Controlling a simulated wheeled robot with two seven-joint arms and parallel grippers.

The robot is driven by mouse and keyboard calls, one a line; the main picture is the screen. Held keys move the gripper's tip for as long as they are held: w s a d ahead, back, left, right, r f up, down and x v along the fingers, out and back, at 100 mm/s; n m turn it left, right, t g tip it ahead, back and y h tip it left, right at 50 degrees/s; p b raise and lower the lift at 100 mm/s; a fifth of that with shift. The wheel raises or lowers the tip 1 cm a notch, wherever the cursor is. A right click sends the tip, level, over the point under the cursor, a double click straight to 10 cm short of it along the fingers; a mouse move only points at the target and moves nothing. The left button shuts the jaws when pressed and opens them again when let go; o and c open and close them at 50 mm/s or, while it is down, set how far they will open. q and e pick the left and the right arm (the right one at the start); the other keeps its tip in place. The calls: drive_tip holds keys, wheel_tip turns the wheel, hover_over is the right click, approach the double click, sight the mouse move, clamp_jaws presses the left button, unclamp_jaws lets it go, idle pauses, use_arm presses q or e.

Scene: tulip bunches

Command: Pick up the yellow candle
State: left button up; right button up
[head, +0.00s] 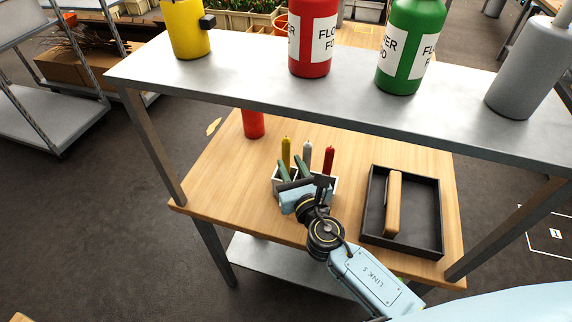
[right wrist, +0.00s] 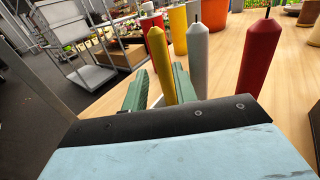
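The yellow candle (head: 286,152) stands upright in a light-coloured holder (head: 330,190) on the wooden table, left of a grey candle (head: 307,153) and a red candle (head: 328,159). My right gripper (head: 293,169) is at the near side of the holder with its green fingers spread. In the right wrist view the yellow candle (right wrist: 161,66) shows in the gap between the fingers (right wrist: 160,85). I see no finger pressed on it. Its lower part is hidden by the gripper body. My left gripper is not in view.
A metal shelf (head: 240,72) with large bottles spans above the table. A black tray (head: 375,215) with a wooden handle lies to the right. A red cylinder (head: 253,124) stands at the back left. The left table top (head: 220,190) is clear.

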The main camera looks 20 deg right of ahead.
sight(287, 154)
drive_tip(key=w, duration=0.5)
drive_tip(key=shift+w+r, duration=0.1)
drive_tip(key=shift+r, duration=0.2)
drive_tip(key=shift+c, duration=0.3)
clamp_jaws()
